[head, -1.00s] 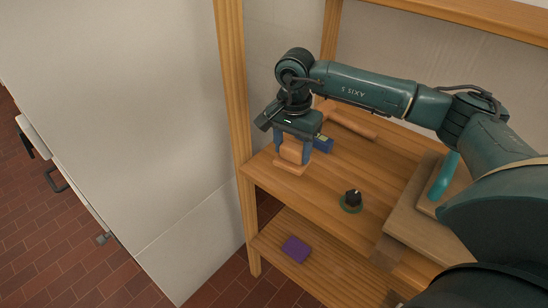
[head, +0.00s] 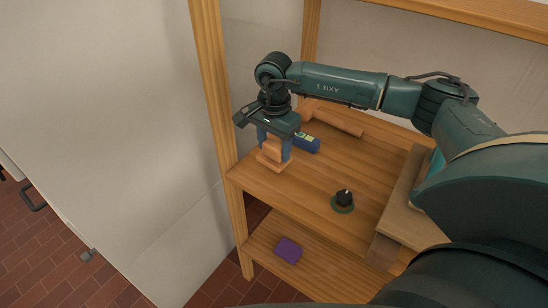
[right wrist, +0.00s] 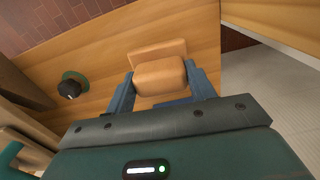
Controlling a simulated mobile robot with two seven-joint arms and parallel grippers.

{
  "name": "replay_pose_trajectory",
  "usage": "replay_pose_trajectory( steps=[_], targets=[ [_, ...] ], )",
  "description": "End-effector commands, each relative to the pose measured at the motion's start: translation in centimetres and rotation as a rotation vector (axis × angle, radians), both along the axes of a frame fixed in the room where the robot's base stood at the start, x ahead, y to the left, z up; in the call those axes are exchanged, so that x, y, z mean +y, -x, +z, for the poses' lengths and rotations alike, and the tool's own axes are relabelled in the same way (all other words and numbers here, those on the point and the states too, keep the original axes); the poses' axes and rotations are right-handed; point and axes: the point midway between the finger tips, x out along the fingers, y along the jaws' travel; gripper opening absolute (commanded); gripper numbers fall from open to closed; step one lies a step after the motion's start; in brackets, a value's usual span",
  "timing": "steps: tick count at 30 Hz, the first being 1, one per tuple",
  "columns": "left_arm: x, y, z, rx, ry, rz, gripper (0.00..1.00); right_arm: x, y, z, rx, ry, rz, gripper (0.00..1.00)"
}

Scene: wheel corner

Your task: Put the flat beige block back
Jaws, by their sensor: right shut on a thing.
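My right gripper (head: 274,151) points down over the left front of the upper wooden shelf and is shut on an orange-beige block (head: 271,149). In the right wrist view the block (right wrist: 160,76) sits between the two blue fingers, with a rounded near face. A flat plate of similar colour (right wrist: 157,50) shows just beyond it. I cannot tell whether the plate is part of the block or whether it touches the shelf. My left gripper is in neither view.
On the upper shelf (head: 300,183), a blue item (head: 308,144) and an orange-brown cylinder (head: 338,122) lie behind the gripper. A black knob on a green base (head: 343,200) stands to the right, near a beige board (head: 398,213). A purple block (head: 288,250) lies on the lower shelf. A wooden post (head: 212,90) stands close left.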

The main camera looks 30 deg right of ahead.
Motion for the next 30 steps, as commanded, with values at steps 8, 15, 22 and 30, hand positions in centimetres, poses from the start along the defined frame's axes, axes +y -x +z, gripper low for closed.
replay_pose_trajectory(
  steps=[8, 15, 22, 30],
  targets=[
    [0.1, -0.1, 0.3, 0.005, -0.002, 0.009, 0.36, 0.0, 0.1, -3.9, 0.003, 0.000, 0.001, 0.36],
    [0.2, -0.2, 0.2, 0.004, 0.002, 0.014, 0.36, 0.0, 0.0, -4.2, 0.001, 0.000, 0.001, 0.36],
    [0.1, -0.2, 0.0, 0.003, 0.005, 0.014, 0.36, 0.0, 0.0, -4.6, 0.001, 0.000, 0.001, 0.57],
    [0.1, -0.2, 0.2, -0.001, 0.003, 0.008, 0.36, 0.0, 0.0, -4.5, 0.001, 0.000, 0.001, 0.76]
  ],
)
